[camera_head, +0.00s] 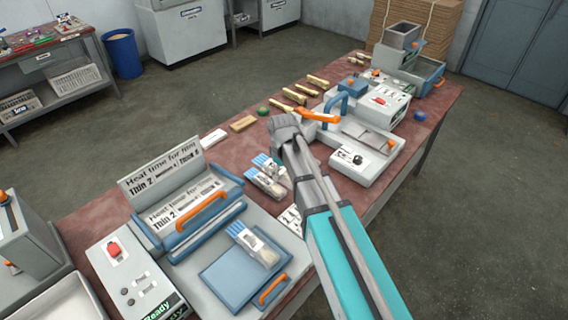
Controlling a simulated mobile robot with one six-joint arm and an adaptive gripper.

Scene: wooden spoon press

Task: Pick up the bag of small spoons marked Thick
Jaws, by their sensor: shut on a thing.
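Two clear bags of small spoons with blue tops lie close together near the middle of the bench, one the front bag (264,183) and one the back bag (270,164). A third bag (255,246) lies on the blue plate of the sealing press. Their labels are too small to read. My gripper (284,172) is at the right side of the middle pair, shut on a bag there. My arm hides most of the fingers and part of that bag, so the exact grip is not clear.
The press (190,205) with its "Thin 2" sign stands at the left. A second white machine with an orange handle (320,117) is to the right of my wrist. Wooden pieces (294,96) lie behind. The red bench top (210,155) is bare in patches.

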